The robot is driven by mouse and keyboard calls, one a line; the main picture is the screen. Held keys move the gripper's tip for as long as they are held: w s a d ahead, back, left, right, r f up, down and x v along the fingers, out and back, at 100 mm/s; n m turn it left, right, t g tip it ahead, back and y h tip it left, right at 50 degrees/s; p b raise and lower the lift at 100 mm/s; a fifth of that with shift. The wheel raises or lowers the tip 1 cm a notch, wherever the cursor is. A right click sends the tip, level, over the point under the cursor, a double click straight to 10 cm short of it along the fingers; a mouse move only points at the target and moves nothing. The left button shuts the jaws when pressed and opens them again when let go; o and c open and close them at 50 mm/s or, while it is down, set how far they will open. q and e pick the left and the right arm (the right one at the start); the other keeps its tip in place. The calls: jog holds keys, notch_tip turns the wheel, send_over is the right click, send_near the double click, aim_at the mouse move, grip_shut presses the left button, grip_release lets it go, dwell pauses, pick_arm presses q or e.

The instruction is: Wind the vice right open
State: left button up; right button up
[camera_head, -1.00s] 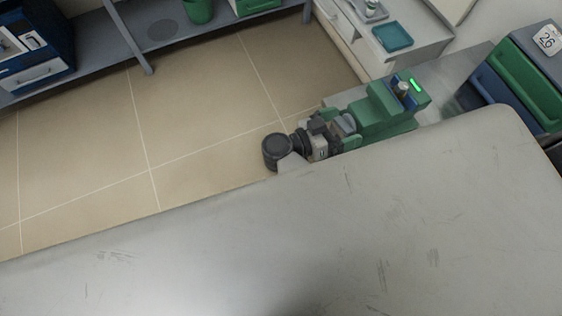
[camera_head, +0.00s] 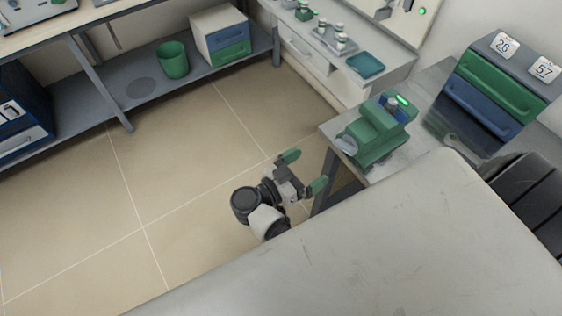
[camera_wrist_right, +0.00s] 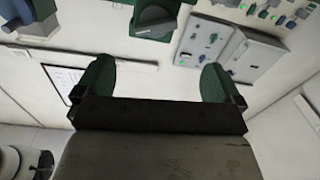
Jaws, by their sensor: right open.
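The vice appears to be the green machine (camera_head: 378,132) with a lit green strip on top, standing on the corner of a grey bench. A pale grey round part shows at its near left end; how wide its jaws stand is unclear. In the right wrist view a green body with a grey bar handle (camera_wrist_right: 155,20), likely the same vice, is at the top edge, beyond the fingertips. My right gripper (camera_head: 304,170) is open and empty, to the left of the vice and apart from it. Its two green fingers stand wide in the wrist view (camera_wrist_right: 156,80). My left gripper is out of view.
A large pale worn surface (camera_head: 400,250) fills the foreground. Green and blue drawers (camera_head: 500,85) stand right of the vice. A white side counter (camera_head: 335,65) holds a teal tray (camera_head: 365,65). A shelf with a green bin (camera_head: 172,60) is at the back left. Tiled floor is clear.

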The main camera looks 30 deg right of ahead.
jog(key=w+a+f+n+t+y+p, duration=0.35)
jog(key=f+n+t+y, duration=0.65)
jog(key=n+t, duration=0.4)
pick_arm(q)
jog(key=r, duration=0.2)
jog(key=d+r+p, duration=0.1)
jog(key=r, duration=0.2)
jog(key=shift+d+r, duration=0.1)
pick_arm(e)
jog(key=s+a+f+n+g+y, duration=0.1)
jog(key=s+f+n+g+y, duration=0.1)
jog(key=s+f+y, duration=0.2)
jog(key=s+a+f+n+g+y, duration=0.1)
jog(key=s+f+y, duration=0.4)
jog(key=f, duration=0.5)
jog(key=shift+s+a+f+n+g, duration=0.4)
jog(key=shift+a+g, duration=0.15)
jog(key=shift+g, duration=0.45)
jog(key=shift+w, duration=0.15)
